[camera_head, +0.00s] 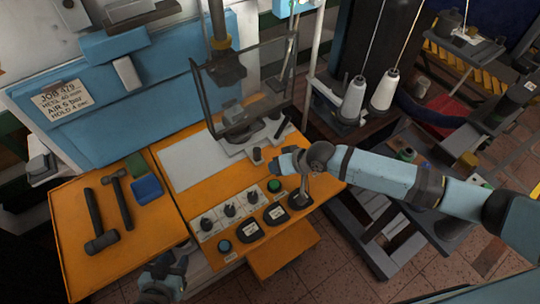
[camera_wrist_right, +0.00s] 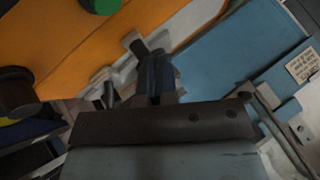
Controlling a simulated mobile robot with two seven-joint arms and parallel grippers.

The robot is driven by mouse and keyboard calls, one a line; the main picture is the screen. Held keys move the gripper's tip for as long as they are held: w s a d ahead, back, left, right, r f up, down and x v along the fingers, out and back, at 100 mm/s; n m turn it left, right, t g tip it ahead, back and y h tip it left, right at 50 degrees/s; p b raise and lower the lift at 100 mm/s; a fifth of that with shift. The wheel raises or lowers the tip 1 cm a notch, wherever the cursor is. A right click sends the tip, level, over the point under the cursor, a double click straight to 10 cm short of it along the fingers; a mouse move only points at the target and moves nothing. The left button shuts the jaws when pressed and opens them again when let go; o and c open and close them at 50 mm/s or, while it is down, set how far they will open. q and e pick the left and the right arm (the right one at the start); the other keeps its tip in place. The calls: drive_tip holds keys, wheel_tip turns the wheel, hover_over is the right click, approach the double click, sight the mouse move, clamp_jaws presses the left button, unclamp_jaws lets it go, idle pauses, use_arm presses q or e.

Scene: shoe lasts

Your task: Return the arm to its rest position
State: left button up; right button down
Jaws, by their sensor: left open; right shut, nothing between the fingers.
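My right arm (camera_head: 385,172) reaches in from the right, over the orange bench. Its gripper (camera_head: 279,162) is shut and empty above the bench, between the press's clear guard and the control panel. In the right wrist view its closed fingers (camera_wrist_right: 154,78) show with nothing between them. My left gripper (camera_head: 165,279) is open and empty at the bottom edge of the head view, in front of the bench. Its fingers are dark and partly hard to make out.
The orange bench (camera_head: 67,227) carries two hammers (camera_head: 92,214) and a blue block (camera_head: 147,188). A control panel with knobs (camera_head: 229,210) and a green button (camera_head: 274,186) lies just below the right gripper. The clear guard (camera_head: 240,88) stands behind. Thread cones (camera_head: 384,90) stand beyond.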

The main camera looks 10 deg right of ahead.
drive_tip(key=s+a+t, duration=0.1)
drive_tip(key=s, duration=0.1)
drive_tip(key=s+a+t, duration=0.1)
drive_tip(key=s, duration=0.2)
drive_tip(key=s+a+t+y, duration=0.1)
drive_tip(key=s+a, duration=0.1)
drive_tip(key=s, duration=0.1)
drive_tip(key=shift+s+f+n, duration=0.15)
drive_tip(key=shift+f+n, duration=0.1)
drive_tip(key=shift+n, duration=0.05)
drive_tip(key=s+d+f+t+h, duration=0.3)
drive_tip(key=s+d+h, duration=0.2)
drive_tip(key=s+d, duration=0.7)
drive_tip(key=shift+s+d+f+h, duration=0.2)
drive_tip(key=shift+d+f+h, duration=0.2)
drive_tip(key=shift+d, duration=0.25)
idle(0.5)
idle(1.4)
